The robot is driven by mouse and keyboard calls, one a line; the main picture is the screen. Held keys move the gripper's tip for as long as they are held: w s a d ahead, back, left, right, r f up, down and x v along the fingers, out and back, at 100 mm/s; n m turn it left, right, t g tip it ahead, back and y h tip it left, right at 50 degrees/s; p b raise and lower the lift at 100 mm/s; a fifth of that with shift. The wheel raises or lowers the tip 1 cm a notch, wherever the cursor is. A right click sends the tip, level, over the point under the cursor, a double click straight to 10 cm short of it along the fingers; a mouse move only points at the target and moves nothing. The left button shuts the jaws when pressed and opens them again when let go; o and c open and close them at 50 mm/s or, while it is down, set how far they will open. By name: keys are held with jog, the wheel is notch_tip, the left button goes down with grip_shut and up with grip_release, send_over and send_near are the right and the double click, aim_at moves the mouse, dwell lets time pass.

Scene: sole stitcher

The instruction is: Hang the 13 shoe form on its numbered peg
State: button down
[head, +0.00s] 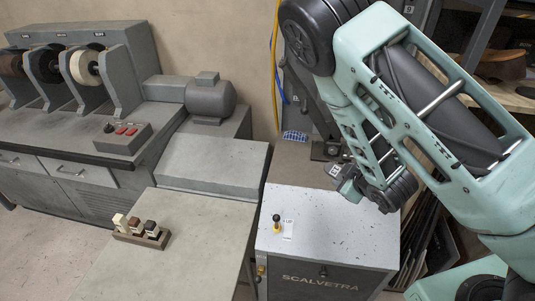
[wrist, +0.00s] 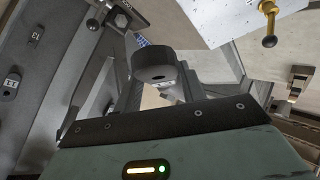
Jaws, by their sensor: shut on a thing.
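My gripper (head: 342,172) is over the far end of the grey machine in the head view, half hidden behind my own arm. In the wrist view, a dark grey rounded block with a small hole, seemingly the shoe form (wrist: 153,66), is between the fingers, and my gripper is shut on it. I cannot read a number on it. In the wrist view, a grey panel (wrist: 60,70) at the left carries short dark pegs with labels that look like 12 (wrist: 36,36) and 11 (wrist: 12,80). I cannot make out a peg marked 13. The form appears apart from the panel.
A small wooden rack (head: 141,236) with several blocks stands on the table at the front. A grinding bench (head: 75,130) is at the left. Shelves (head: 500,90) are at the right, behind my arm.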

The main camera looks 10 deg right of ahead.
jog(key=w+a+f+n+y+b, duration=0.4)
jog(key=a+f+b, duration=0.7)
jog(key=b, duration=1.6)
jog(key=shift+w+a+f+g+b, duration=0.3)
jog(key=shift+w+a+f+g, duration=0.1)
jog(key=shift+w+f, duration=0.6)
jog(key=shift+w+f+b, duration=0.1)
jog(key=shift+f+b, duration=0.85)
jog(key=shift+f, duration=3.75)
jog(key=shift+f, duration=0.15)
jog(key=c, duration=0.8)
grip_release()
jog(key=shift+c, duration=0.2)
